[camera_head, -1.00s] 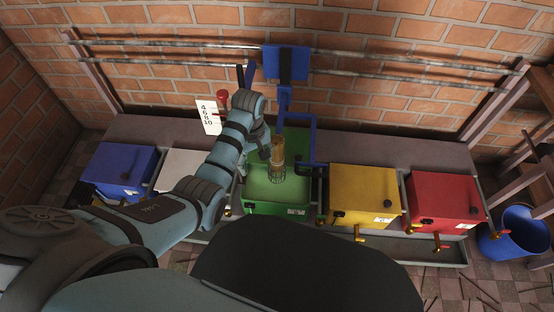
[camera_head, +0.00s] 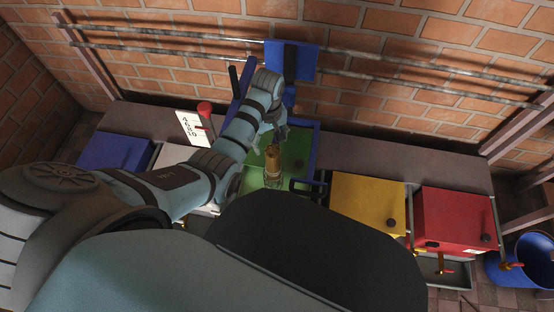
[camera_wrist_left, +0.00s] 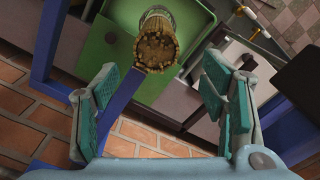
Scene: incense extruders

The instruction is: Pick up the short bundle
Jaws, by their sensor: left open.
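The short bundle (camera_head: 273,157) is a gold-brown cluster of sticks standing over the green box (camera_head: 249,182) in the head view. In the left wrist view the bundle (camera_wrist_left: 157,48) shows its round end of packed stick tips, upper centre. My left gripper (camera_head: 278,132) is close to the bundle's top, on its far side in the head view. In the left wrist view its teal finger pads (camera_wrist_left: 162,106) are wide apart with nothing between them; the bundle lies beyond them. The bundle's base is partly hidden. My right gripper is out of view.
A blue frame (camera_head: 316,150) stands around the green box. A yellow box (camera_head: 368,200) and a red box (camera_head: 453,217) stand to the right, a blue box (camera_head: 115,152) to the left. A red-knobbed lever (camera_head: 205,109) stands beside my left arm.

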